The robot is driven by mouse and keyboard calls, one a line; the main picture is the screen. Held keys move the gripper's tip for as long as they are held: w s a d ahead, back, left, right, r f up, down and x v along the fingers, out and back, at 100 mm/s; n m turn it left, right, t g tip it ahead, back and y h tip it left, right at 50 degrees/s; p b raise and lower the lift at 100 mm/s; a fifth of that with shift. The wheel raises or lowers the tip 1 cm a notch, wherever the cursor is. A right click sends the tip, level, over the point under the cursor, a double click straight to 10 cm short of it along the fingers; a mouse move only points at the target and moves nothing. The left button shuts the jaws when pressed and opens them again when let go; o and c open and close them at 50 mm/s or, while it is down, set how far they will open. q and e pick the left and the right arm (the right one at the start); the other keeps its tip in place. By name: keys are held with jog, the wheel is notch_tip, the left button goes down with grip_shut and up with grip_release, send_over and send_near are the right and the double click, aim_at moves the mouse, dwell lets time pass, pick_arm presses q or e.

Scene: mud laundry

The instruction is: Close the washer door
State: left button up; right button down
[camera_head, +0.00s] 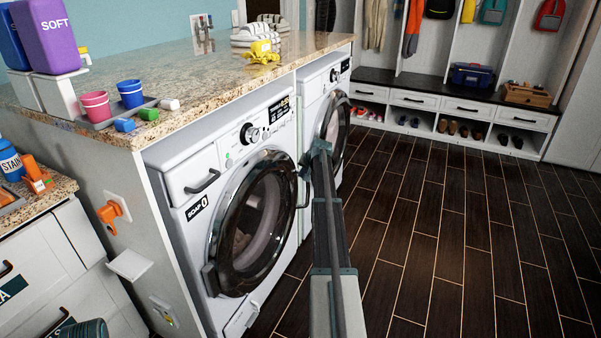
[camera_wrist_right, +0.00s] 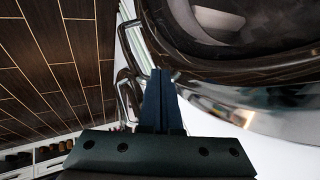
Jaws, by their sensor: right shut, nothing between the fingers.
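The front washer (camera_head: 185,180) is white, with a round door (camera_head: 213,235) that has a dark glossy ring and a glass window. The door sits close against the washer's front; I cannot tell whether it is fully flush. My right gripper (camera_head: 312,158) is shut and empty, at the right side of this door near a curved handle. In the right wrist view the shut fingers (camera_wrist_right: 162,95) are beside the door's shiny rim (camera_wrist_right: 235,112), with a metal handle (camera_wrist_right: 128,95) just left of them. Contact cannot be made out. My left gripper is not in view.
A second machine (camera_head: 312,88) with a round door stands beyond the first. Dark plank floor (camera_head: 440,220) is clear to the right, up to the shoe bench (camera_head: 455,105).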

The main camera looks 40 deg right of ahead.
jog(key=p+v, duration=0.6)
jog(key=v, duration=0.3)
jog(key=shift+s+a+r, duration=0.2)
jog(key=shift+s+r, duration=0.05)
jog(key=shift+s, duration=0.05)
